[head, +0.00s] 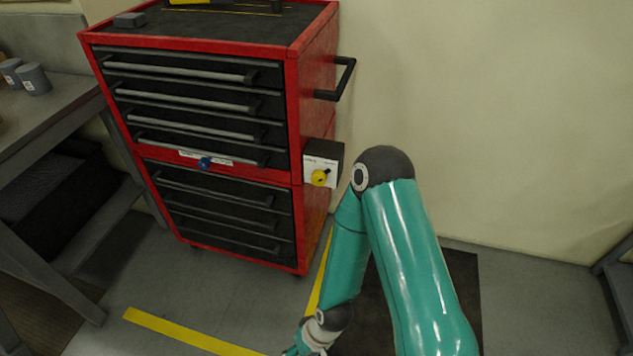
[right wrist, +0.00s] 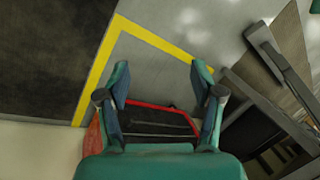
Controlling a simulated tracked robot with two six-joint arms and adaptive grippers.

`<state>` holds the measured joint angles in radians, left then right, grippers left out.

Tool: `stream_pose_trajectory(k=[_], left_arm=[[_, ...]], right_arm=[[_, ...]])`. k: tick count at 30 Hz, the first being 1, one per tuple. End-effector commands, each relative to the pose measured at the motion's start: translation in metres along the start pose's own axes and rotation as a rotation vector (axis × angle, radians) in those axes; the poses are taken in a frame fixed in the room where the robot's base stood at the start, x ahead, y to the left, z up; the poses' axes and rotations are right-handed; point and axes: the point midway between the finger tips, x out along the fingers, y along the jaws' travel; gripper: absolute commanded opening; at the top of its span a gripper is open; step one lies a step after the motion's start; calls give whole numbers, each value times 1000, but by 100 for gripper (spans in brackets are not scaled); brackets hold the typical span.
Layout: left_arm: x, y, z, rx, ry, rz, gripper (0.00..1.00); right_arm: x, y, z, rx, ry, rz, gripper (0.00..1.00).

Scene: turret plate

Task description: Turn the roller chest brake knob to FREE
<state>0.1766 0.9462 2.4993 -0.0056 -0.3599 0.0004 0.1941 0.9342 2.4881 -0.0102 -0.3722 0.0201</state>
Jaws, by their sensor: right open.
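The red roller chest (head: 292,120) with black drawers stands against the wall in the head view. A yellow knob (head: 319,178) with a black pointer toward the upper right sits on a white label plate (head: 310,164) on a dark box at the chest's right front edge. The plate's lettering is too small to read. My right gripper (right wrist: 160,70) is open and empty in the right wrist view, with the chest showing between and beyond its fingers. In the head view it is mostly cut off at the bottom edge, below and apart from the knob. My left gripper is not in view.
A black handle (head: 338,80) juts from the chest's right side. A grey bench (head: 45,120) with cups stands left. Yellow tape (head: 185,333) marks the floor, which is clear before the chest.

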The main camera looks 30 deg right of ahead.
Motion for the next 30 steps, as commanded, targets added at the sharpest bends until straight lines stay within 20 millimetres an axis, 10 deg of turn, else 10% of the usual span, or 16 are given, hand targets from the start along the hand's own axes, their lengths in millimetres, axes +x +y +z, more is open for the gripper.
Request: stream_pose_trajectory(k=[9,18,30], left_arm=[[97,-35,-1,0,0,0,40],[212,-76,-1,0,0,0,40],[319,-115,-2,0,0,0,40]], right_arm=[[42,9,-151,397,511,-34,72],[-26,15,-292,1007,1198,-427,72],[-131,45,-289,1621,1689,-1171,72]])
